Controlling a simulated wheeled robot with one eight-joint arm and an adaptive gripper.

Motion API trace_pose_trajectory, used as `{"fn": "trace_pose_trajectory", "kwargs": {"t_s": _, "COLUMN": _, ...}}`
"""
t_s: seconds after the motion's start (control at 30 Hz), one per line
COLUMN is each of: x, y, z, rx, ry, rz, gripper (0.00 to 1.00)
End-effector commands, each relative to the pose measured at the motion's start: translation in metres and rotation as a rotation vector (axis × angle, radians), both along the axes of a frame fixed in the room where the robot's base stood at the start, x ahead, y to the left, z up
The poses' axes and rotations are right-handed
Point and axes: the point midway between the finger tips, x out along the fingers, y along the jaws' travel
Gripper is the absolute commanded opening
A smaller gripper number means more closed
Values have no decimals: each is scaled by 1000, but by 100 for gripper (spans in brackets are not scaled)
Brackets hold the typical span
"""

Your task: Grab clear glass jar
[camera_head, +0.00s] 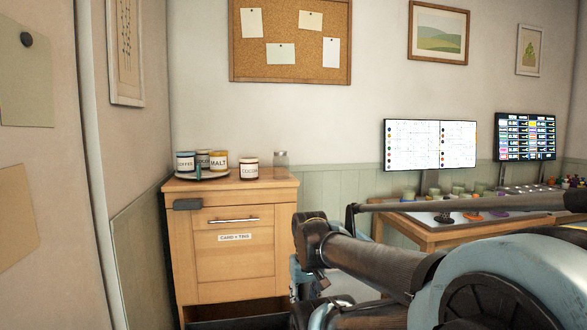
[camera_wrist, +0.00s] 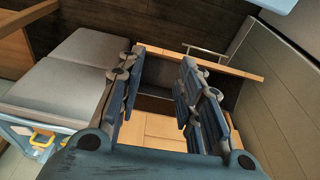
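A small clear glass jar (camera_head: 281,158) with a grey lid stands upright at the back right corner of the wooden cabinet (camera_head: 235,242) in the head view. A labelled jar (camera_head: 249,168) stands to its left, apart from it. My gripper (camera_wrist: 158,85) shows in the wrist view with its two blue-grey fingers spread apart and nothing between them. In the head view my arm reaches across the lower right, below and to the right of the jar, and the fingertips are not clear there. The glass jar does not show in the wrist view.
Several labelled jars stand on a round tray (camera_head: 203,176) at the cabinet's left. A low drawer (camera_head: 240,319) is open at its base. A desk (camera_head: 450,230) with two monitors is at the right. Grey cushions (camera_wrist: 75,75) and wooden panels show in the wrist view.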

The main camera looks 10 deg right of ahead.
Motion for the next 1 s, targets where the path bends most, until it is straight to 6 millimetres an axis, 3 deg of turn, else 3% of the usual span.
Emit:
{"fn": "trace_pose_trajectory", "kwargs": {"t_s": 0.27, "x": 0, "y": 0, "z": 0, "rx": 0, "ry": 0, "rz": 0, "gripper": 33}}
{"fn": "trace_pose_trajectory", "kwargs": {"t_s": 0.47, "x": -2, "y": 1, "z": 17, "rx": 13, "ry": -12, "rz": -41, "gripper": 74}}
{"fn": "trace_pose_trajectory", "kwargs": {"t_s": 0.57, "x": 16, "y": 2, "z": 44, "rx": 44, "ry": -11, "rz": -130, "gripper": 78}}
{"fn": "trace_pose_trajectory", "kwargs": {"t_s": 1.0, "x": 149, "y": 4, "z": 233, "rx": 274, "ry": 25, "rz": -855, "gripper": 78}}
